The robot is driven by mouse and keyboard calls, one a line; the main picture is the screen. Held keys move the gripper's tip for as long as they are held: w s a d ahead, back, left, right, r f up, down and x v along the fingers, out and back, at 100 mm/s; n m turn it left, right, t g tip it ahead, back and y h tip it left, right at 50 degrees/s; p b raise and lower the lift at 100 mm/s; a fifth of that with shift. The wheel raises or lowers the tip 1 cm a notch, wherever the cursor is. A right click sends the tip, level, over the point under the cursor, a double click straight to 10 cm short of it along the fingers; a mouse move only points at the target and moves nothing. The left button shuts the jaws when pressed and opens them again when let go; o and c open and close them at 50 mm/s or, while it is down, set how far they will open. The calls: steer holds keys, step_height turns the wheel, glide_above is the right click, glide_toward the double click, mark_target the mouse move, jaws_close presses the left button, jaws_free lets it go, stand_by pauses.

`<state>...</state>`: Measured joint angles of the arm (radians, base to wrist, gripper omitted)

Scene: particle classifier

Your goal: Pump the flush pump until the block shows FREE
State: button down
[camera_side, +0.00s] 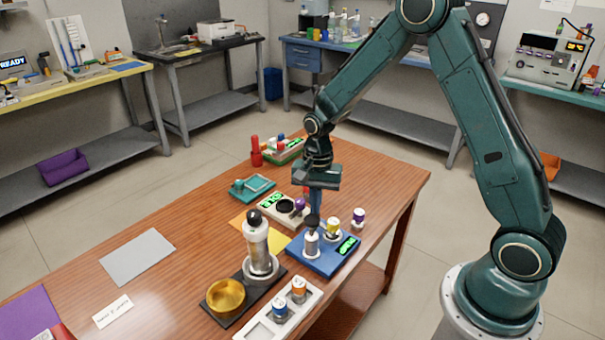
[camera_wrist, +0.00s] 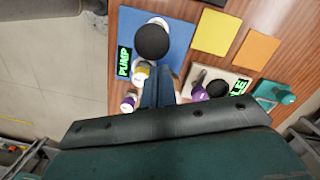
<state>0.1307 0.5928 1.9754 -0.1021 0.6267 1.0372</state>
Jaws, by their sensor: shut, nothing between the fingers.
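The blue block (camera_side: 328,262) of the flush pump sits near the table's right edge. Its green display (camera_wrist: 124,62) reads PUMP in the wrist view. A white pump body (camera_side: 311,245) with a round black knob (camera_wrist: 152,42) stands on it. A yellow-banded vial (camera_side: 333,228) stands on the block beside the pump. My gripper (camera_side: 316,207) is shut and empty, pointing down just behind the pump in the side view.
A purple-capped vial (camera_side: 358,218) stands beside the block. A pale device (camera_side: 268,212) with a green display is behind it. A silver cylinder (camera_side: 257,245), a brass bowl (camera_side: 226,297) and a white vial tray (camera_side: 262,329) stand in front. The table's left side is mostly clear.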

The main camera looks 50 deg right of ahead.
step_height(320, 180, up, 14)
steer(key=d, duration=0.1)
steer(key=shift+w+f, duration=0.15)
steer(key=shift+w, duration=0.15)
stand_by(0.4)
steer(key=shift+d, duration=0.1)
stand_by(0.7)
glide_toward(313, 216)
steer(key=shift+r, duration=0.3)
steer(key=shift+f, duration=0.1)
steer(key=shift+s+a+f, duration=0.1)
steer(key=shift+a+f, duration=0.05)
steer(key=shift+f, duration=1.55)
steer(key=shift+s+a+f, duration=0.1)
steer(key=shift+a+f, duration=0.1)
steer(key=shift+f, duration=1.45)
